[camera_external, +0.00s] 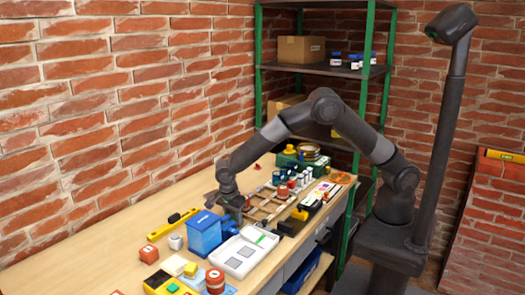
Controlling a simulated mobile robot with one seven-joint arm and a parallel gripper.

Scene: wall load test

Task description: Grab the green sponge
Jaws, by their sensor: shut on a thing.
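My gripper (238,212) is low over the workbench (110,250), just above and right of a blue box (204,232). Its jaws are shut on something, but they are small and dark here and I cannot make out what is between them. I cannot pick out a green sponge with certainty. A small green mark (261,238) shows on a light grey tray case (243,252) in front of the gripper. A larger green container (290,161) stands at the far end of the bench.
A wooden divided tray (268,207) lies right of the gripper, with several small bottles and cans behind it. A yellow level (174,223) lies to the left. Red and yellow items crowd the front. The bench's left side is clear. Brick walls and a green-posted shelf (335,70) stand behind.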

